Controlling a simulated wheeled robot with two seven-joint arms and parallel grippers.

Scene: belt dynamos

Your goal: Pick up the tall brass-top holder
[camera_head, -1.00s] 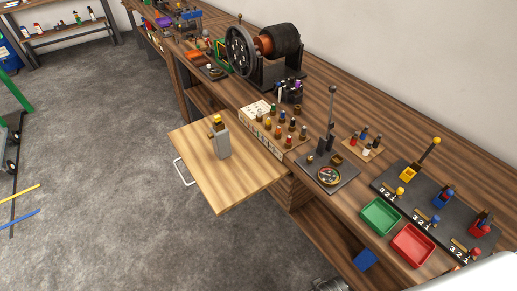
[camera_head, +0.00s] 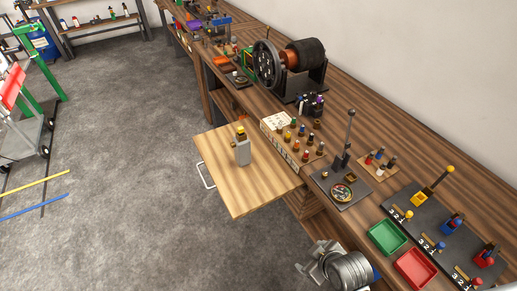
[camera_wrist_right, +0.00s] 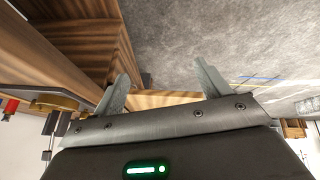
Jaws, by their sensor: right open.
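The tall holder (camera_head: 243,152), a grey upright body with a yellow-and-black top, stands on the pale pull-out board (camera_head: 230,195) in the head view. My right gripper (camera_head: 312,262) is low at the bottom of the head view, in front of the bench and well apart from the holder. In the right wrist view its two fingers (camera_wrist_right: 163,90) are spread with nothing between them. The holder is not clearly visible in that view. My left gripper is not in view.
A rack of several coloured-top pieces (camera_head: 297,140) stands just right of the board. A black post stand (camera_head: 342,185), a green tray (camera_head: 387,237) and a red tray (camera_head: 415,268) lie farther right.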

